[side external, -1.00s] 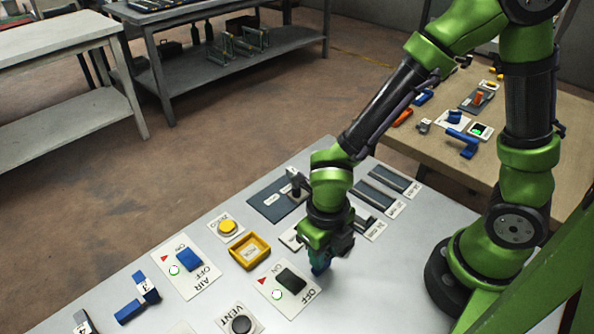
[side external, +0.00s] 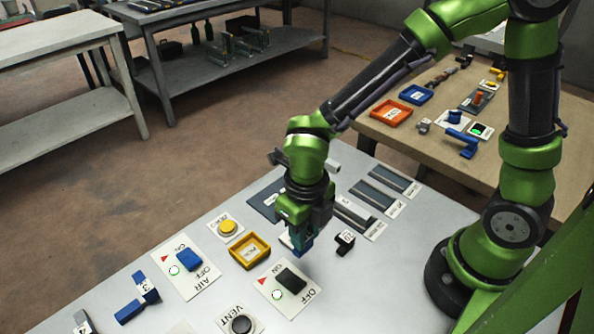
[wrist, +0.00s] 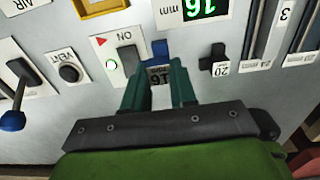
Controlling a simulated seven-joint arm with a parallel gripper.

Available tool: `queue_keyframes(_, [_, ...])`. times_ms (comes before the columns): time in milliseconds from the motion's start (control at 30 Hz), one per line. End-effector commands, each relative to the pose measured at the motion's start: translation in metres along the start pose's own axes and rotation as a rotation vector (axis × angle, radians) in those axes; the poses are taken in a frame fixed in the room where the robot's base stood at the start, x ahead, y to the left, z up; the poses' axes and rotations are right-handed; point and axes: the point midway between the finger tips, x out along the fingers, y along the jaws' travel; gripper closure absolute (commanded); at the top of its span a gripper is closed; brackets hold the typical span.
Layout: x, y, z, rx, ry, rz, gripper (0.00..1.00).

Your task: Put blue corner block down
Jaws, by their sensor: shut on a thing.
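My gripper (side external: 302,238) is shut on the blue corner block (side external: 303,249) over the grey work table. In the wrist view the block (wrist: 158,48) shows beyond the fingertips (wrist: 160,85), with a label reading 16 between the fingers. The fingers hide part of the block. I cannot tell whether the block touches the table. A black corner block (side external: 345,241) labelled 20 stands on the table just right of my gripper; it also shows in the wrist view (wrist: 215,58).
A dark rocker switch plate (side external: 289,289) and a yellow tray (side external: 249,251) lie in front and to the left. Grey slotted rails (side external: 380,197) lie behind. A white panel with a green 16 mm readout (wrist: 198,8) is near the block. Bare table lies right of the black block.

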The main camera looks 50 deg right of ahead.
Motion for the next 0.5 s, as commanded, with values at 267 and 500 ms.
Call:
queue_keyframes(267, [0.007,0.04,0.059,-0.001,0.001,0.001,1.0])
queue_keyframes(500, [0.009,0.051,0.078,0.0,0.0,-0.001,1.0])
